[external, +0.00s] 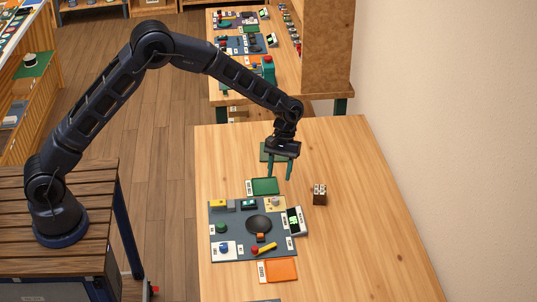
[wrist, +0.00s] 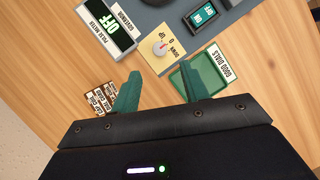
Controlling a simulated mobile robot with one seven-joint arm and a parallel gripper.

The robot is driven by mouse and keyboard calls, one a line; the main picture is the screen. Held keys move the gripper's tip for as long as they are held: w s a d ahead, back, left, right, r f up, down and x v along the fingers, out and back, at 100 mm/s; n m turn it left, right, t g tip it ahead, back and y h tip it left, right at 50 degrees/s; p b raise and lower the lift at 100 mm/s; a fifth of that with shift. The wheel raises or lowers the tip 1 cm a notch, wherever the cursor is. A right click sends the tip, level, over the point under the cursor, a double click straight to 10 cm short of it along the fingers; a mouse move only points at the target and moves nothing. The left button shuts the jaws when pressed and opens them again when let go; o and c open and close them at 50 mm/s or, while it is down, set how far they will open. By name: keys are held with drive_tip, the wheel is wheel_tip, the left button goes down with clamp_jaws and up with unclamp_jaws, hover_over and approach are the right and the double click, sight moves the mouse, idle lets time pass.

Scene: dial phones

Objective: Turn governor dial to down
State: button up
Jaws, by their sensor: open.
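A small pale dial (wrist: 160,47) with a red mark sits on a beige plate (wrist: 151,58) at the board's edge in the wrist view. The dial also shows in the external view (external: 275,202).
A green tray (wrist: 218,68) labelled "GOOD DIALS" lies right of the fingers in the wrist view. A brown block (external: 320,195) stands right of the board. The dark board (external: 231,241) holds several other controls. An orange tray (external: 281,270) is nearer. The table's right side is clear.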

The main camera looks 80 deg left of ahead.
sight(276, 198)
drive_tip(key=x, duration=0.8)
drive_tip(key=shift+f, duration=0.4)
clamp_jaws()
drive_tip(key=shift+m, duration=0.4)
drive_tip(key=m, duration=0.1)
drive_tip(key=m+g+y, duration=0.1)
drive_tip(key=m, duration=0.1)
drive_tip(key=shift+w+d+m, duration=0.1)
drive_tip(key=shift+d+m, duration=0.1)
drive_tip(key=shift+m, duration=0.1)
drive_tip(key=shift+m+g+y, duration=0.6)
drive_tip(key=shift+m+y, duration=0.2)
drive_tip(key=shift+m, duration=1.3)
